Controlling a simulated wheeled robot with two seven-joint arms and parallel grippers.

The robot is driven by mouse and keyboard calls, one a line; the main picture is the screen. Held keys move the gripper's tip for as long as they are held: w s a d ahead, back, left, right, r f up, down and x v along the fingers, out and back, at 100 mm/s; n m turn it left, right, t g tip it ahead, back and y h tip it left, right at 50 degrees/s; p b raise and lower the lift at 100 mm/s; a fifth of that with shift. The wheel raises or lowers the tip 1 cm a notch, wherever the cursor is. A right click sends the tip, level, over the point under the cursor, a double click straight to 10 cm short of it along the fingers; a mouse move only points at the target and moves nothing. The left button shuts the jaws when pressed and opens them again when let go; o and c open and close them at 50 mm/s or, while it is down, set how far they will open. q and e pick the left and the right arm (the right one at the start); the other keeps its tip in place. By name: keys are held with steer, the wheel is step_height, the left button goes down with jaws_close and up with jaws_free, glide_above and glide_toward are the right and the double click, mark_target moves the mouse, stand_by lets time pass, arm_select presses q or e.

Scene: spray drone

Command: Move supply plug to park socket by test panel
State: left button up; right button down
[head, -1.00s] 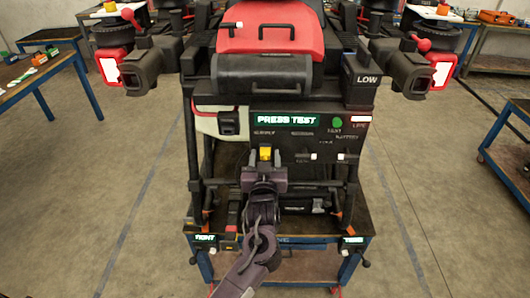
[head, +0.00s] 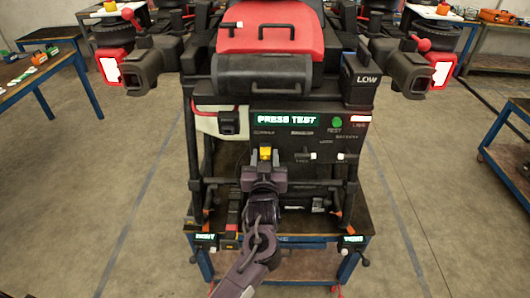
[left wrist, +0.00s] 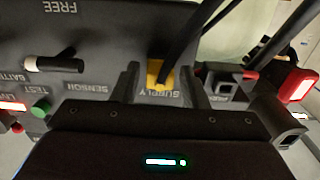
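The yellow supply plug (head: 265,153) is at the lower front of the test panel (head: 320,140), and it also shows in the left wrist view (left wrist: 157,74) beside the SUPPLY label with a dark cable running from it. My left gripper (head: 264,168) is at the plug. In the left wrist view its two fingers (left wrist: 164,85) stand on either side of the plug, with gaps visible. A black socket housing (head: 229,123) left of the panel may be the park socket; it also shows in the left wrist view (left wrist: 225,86), its label hard to read. My right gripper is not in view.
A green TEST button (head: 337,122) and white-tipped switches (head: 313,156) are on the panel right of my gripper. The drone stands on a blue-framed stand (head: 280,239). Side tables stand left (head: 40,72) and right (head: 505,150), with bare floor between.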

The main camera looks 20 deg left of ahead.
arm_select(q)
jaws_close()
steer(key=shift+s, duration=0.1)
steer(key=shift+p+v, duration=0.75)
steer(key=shift+v, duration=0.45)
steer(key=shift+p+v, duration=0.75)
steer(key=shift+v, duration=0.95)
